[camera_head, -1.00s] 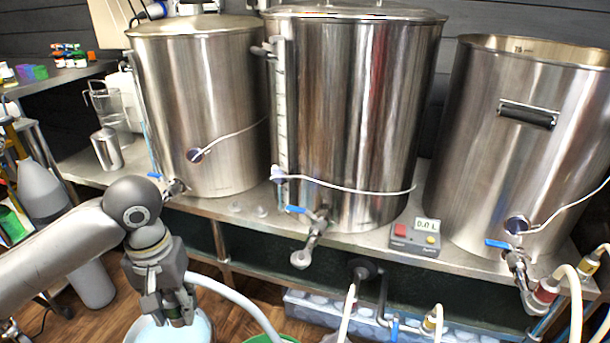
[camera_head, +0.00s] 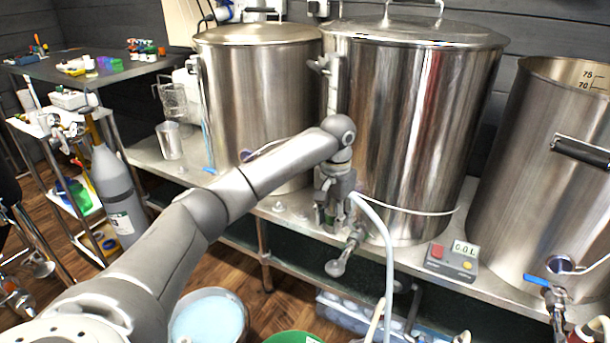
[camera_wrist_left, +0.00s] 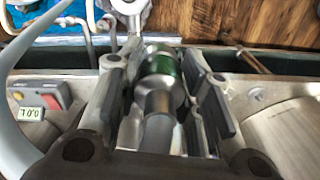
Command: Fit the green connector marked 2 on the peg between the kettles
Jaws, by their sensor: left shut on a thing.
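My left gripper (camera_head: 332,212) is shut on the green connector, just in front of the gap between the left kettle (camera_head: 265,100) and the middle kettle (camera_head: 415,130). In the left wrist view the green connector (camera_wrist_left: 162,68), a metal cylinder with a green band, lies between the two fingers (camera_wrist_left: 160,85). Its mark is not readable. Two small pale pegs (camera_head: 279,207) (camera_head: 301,213) stand on the bench edge left of the gripper. A peg-like knob (camera_wrist_left: 257,94) shows in the wrist view. My right gripper is out of view.
The middle kettle's tap (camera_head: 345,255) juts out just below the gripper. A control box (camera_head: 452,262) reading 0.0 L sits on the bench (camera_head: 405,253) to the right. A bucket of pale blue liquid (camera_head: 210,318) stands on the floor. The right kettle (camera_head: 545,170) is farther right.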

